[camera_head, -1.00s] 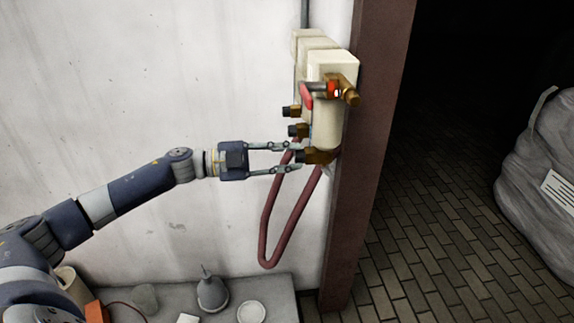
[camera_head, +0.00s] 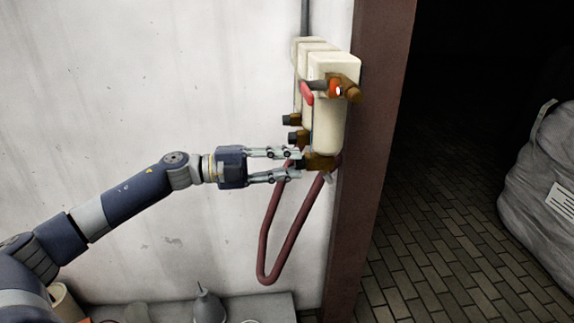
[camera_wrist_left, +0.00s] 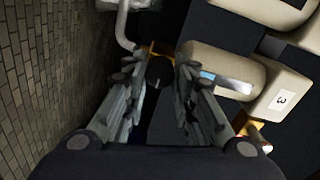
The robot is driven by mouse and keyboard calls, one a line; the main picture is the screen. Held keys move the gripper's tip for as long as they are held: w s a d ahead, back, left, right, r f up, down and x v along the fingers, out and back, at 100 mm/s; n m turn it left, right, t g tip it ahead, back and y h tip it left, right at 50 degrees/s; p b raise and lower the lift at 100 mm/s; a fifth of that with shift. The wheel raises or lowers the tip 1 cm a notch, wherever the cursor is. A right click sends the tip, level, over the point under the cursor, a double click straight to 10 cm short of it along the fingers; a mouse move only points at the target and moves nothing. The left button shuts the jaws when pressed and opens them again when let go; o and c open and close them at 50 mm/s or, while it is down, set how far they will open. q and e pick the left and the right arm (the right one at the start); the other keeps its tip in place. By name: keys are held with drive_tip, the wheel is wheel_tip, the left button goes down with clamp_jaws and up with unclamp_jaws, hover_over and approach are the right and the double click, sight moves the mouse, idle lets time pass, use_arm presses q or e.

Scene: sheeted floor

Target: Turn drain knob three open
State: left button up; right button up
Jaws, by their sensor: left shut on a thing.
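The front cream canister (camera_head: 328,125) hangs on the wall beside the brown post, with a brass drain fitting (camera_head: 318,162) at its lower end. In the left wrist view the canister (camera_wrist_left: 225,68) carries a white label (camera_wrist_left: 281,100) reading 3. Drain knob three is a dark round knob (camera_wrist_left: 159,72) in front of a brass part. My left gripper (camera_head: 296,164) comes in level from the left, its fingers on either side of the knob and shut on it. In the head view the fingers largely hide the knob. My right gripper is not in view.
Two more canisters stand behind, with dark-tipped brass fittings (camera_head: 296,137) just above my fingers. A red-handled valve (camera_head: 308,93) is higher up. A dark red hose (camera_head: 268,235) loops below. The brown post (camera_head: 365,150) is close on the right. A grey bag (camera_head: 545,170) stands farther right.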

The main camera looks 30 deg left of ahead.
use_arm(q)
drive_tip(key=o, duration=1.1)
drive_tip(key=shift+v, duration=6)
